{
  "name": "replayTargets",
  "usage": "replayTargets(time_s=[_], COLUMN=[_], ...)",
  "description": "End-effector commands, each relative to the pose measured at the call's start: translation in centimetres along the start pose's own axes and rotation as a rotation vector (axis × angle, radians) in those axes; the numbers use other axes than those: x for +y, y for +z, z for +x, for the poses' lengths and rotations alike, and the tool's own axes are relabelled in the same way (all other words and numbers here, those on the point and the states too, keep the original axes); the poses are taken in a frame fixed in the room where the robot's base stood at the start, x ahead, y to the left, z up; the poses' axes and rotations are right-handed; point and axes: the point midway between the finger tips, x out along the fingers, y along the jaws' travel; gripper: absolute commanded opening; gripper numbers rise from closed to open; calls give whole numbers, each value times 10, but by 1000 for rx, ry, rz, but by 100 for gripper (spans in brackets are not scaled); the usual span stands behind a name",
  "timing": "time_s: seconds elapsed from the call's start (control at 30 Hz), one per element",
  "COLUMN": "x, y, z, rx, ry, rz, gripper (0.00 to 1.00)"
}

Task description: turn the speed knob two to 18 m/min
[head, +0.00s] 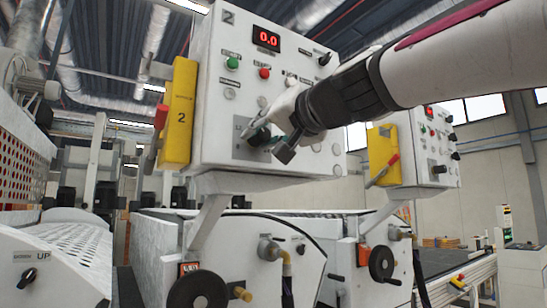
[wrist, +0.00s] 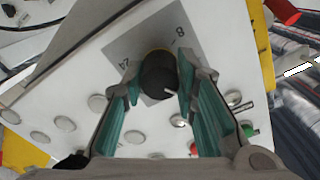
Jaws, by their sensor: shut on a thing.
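The speed knob two is a round black knob (wrist: 157,74) on a grey scale plate of the white control panel marked 2 (head: 215,80). In the wrist view the figures 8 and 24 show on the plate, and a short pale mark lies near the knob's lower right edge. My gripper (wrist: 160,84) has its green-padded fingers on either side of the knob, shut on it. In the head view my gripper (head: 262,134) covers most of the knob. The panel's red display (head: 266,39) reads 0.0.
Green (head: 232,62) and red (head: 265,73) buttons sit above the knob. A yellow box marked 2 (head: 180,110) is fixed to the panel's left side. A similar second panel (head: 420,150) stands behind at right. Handwheels (head: 198,290) are below.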

Motion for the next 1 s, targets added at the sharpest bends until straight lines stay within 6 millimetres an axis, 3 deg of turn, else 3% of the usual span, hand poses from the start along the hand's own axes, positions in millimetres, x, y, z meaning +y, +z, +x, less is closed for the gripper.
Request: replayTargets(time_s=[1.0], x=[0], y=[2], z=[0], rx=[-6], ry=[2], rz=[920], gripper=[0])
